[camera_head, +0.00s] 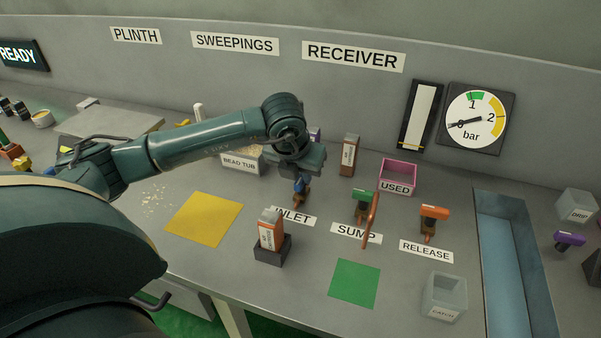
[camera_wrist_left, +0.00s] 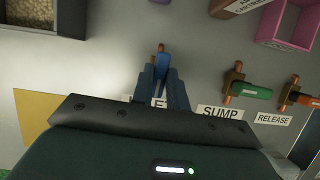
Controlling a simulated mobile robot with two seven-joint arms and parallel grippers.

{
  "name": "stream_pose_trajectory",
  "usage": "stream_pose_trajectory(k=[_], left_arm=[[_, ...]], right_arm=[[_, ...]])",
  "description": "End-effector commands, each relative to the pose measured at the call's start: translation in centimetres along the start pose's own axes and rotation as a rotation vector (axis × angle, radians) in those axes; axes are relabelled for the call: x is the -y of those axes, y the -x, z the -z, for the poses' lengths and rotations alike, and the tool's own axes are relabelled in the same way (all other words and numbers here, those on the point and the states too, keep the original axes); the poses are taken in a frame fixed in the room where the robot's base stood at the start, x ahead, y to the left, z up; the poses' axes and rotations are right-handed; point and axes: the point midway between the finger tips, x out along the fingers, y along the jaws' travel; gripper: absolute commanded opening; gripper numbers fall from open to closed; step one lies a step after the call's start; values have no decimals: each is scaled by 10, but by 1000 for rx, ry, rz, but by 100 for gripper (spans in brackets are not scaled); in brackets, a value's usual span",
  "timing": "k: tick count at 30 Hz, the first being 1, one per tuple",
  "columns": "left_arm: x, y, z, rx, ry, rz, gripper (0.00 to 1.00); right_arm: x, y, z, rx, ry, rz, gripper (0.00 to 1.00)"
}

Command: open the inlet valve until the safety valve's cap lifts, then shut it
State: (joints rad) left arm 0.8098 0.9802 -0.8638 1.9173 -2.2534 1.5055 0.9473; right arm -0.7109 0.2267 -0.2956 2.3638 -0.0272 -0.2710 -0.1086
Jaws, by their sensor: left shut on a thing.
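The blue-handled inlet valve (camera_head: 299,190) stands behind its INLET label (camera_head: 293,215). My left gripper (camera_wrist_left: 161,80) reaches down over it and is shut on the blue handle (camera_wrist_left: 161,62), which lies between its fingers in the wrist view. The handle points along the fingers; its far end and brown stem show beyond them. The pressure gauge (camera_head: 477,119) stands at the back right, and its needle lies across the 0. I cannot pick out the safety valve's cap with certainty. My right gripper is not in view.
The green sump valve (camera_head: 362,195) and orange release valve (camera_head: 434,213) stand to the right. A thin orange-brown upright piece (camera_head: 370,220) is by the SUMP label. A small box in a dark holder (camera_head: 272,249) stands in front. Yellow (camera_head: 204,219) and green (camera_head: 354,284) mats lie clear.

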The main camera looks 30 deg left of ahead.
Motion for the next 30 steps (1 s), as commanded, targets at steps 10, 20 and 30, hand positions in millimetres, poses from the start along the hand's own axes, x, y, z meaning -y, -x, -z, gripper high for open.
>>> stream_pose_trajectory(k=[10,20,30], left_arm=[[0,0,0,0,-1,0,33],[0,3,0,0,-1,1,37],[0,64,-2,4,-2,1,37]], right_arm=[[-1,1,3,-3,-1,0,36],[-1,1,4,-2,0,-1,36],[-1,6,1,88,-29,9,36]])
